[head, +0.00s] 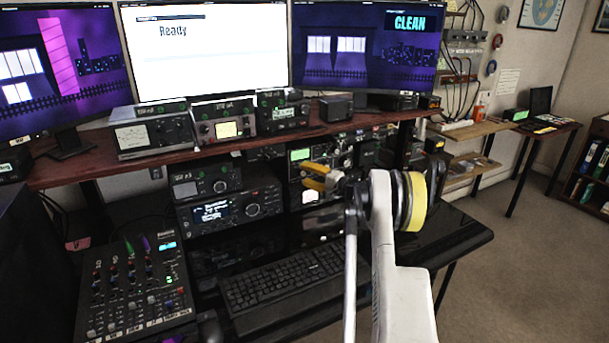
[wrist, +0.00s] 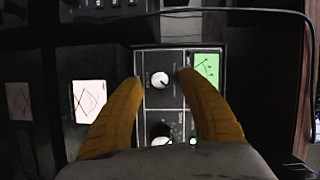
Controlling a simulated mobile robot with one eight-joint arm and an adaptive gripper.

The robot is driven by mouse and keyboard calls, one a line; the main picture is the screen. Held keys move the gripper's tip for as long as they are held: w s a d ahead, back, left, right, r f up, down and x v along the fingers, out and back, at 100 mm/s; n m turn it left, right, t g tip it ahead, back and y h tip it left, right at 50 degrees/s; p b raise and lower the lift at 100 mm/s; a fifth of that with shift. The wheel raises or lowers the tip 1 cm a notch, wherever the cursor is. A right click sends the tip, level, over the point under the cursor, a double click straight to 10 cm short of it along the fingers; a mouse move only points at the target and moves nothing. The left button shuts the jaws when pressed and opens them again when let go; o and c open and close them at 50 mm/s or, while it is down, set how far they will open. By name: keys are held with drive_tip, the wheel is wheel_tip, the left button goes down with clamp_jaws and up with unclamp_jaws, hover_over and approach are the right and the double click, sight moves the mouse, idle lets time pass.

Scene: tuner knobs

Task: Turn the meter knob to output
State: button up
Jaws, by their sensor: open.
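My gripper (head: 318,178) has yellow fingers and is open in front of the lower radio stack in the head view. In the wrist view, the fingertips of my gripper (wrist: 159,77) stand apart on either side of a small white-faced knob (wrist: 160,80) on a dark panel. Whether the fingers touch the panel cannot be told. A second knob (wrist: 160,131) sits below, partly hidden by my gripper's body. The knob labels are too small to read, so I cannot tell which is the meter knob. A green-lit meter (wrist: 206,67) is right of the upper knob.
A pale lit meter (wrist: 89,98) is left of the fingers. A dark cable (wrist: 240,11) crosses above the panel. In the head view, a shelf (head: 75,172) with radios overhangs the stack. A keyboard (head: 285,282) and mixer (head: 135,290) lie on the desk.

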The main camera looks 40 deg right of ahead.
drive_tip(key=s+d, duration=0.1)
drive_tip(key=s, duration=1)
drive_tip(key=shift+d+r, duration=0.35)
drive_tip(key=shift+a, duration=0.1)
drive_tip(key=a+r+n+g+y, duration=0.1)
drive_tip(key=a+r+n+g, duration=0.3)
drive_tip(key=a, duration=1.1)
drive_tip(key=a+r+n+g, duration=0.2)
drive_tip(key=a+r, duration=0.4)
drive_tip(key=a, duration=1)
drive_tip(key=s+a+n+g+h, duration=0.1)
drive_tip(key=s+a+n+g, duration=0.25)
drive_tip(key=s+a, duration=1.1)
drive_tip(key=s+a+f+n+h, duration=0.1)
drive_tip(key=s+f+n, duration=0.1)
drive_tip(key=s, duration=0.5)
drive_tip(key=s+a+f+n+h, duration=0.1)
drive_tip(key=s+a+f+n, duration=0.1)
drive_tip(key=s, duration=0.5)
drive_tip(key=shift+s+a+f+n+h, duration=0.15)
drive_tip(key=shift+s+a+n+h, duration=0.15)
drive_tip(key=shift+n, duration=0.25)
